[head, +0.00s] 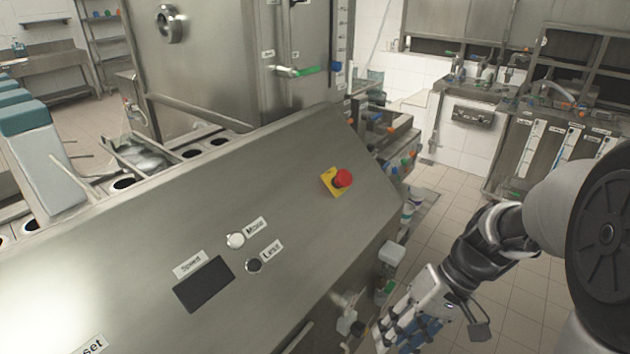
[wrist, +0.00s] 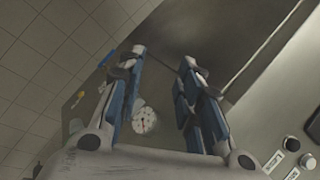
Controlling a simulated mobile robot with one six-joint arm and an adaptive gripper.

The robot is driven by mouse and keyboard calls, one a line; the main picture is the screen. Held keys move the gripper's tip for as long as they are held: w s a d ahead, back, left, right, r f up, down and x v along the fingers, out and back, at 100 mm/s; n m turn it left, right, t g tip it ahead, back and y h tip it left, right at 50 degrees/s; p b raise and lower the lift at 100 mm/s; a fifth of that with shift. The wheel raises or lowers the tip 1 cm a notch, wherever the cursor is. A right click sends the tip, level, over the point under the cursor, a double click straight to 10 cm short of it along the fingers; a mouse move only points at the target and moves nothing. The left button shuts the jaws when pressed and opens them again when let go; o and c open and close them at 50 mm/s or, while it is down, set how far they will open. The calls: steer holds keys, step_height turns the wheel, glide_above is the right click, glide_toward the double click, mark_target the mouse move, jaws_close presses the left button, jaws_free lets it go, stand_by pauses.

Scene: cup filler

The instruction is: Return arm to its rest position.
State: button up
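My gripper (head: 405,325) hangs at the lower right in the head view, beside the right end of the steel machine. Its blue-and-grey fingers point down and left. In the wrist view my gripper (wrist: 163,64) shows two fingers apart, with nothing held between them. My grey arm comes in from the right edge of the head view, bent down toward the machine's side.
The machine's sloped panel (head: 130,255) carries a red stop button (head: 342,178), a dark display (head: 203,284) and small knobs. A round white gauge (wrist: 144,120) shows beyond the fingers. Valves and fittings line the machine's right side. Tiled floor (head: 520,295) is open to the right.

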steer(key=s+r+t+h, duration=0.5)
steer(key=s+r+t, duration=0.1)
steer(key=s+r, duration=0.4)
steer(key=shift+s+a+r+h, duration=0.25)
steer(key=shift+s+r+h, duration=0.05)
steer(key=shift+r+h, duration=0.1)
